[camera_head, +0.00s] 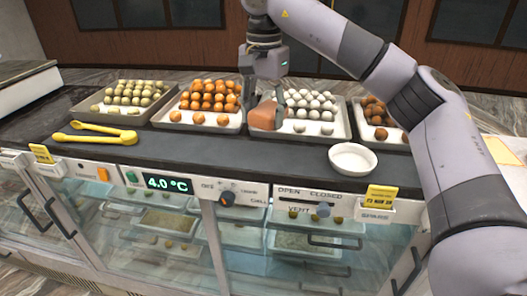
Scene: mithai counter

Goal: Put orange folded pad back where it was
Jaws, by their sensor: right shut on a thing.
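My right gripper (265,90) reaches in from the right and points down over the counter. It is shut on the orange folded pad (264,116), which looks tan-orange. My left gripper is not in view.
Yellow tongs (95,136) lie at the left of the dark counter (235,150). A white bowl (352,170) stands at the front right. A tray of green sweets (88,112) and one of brown sweets (398,143) flank the middle trays. The counter's front middle is clear.

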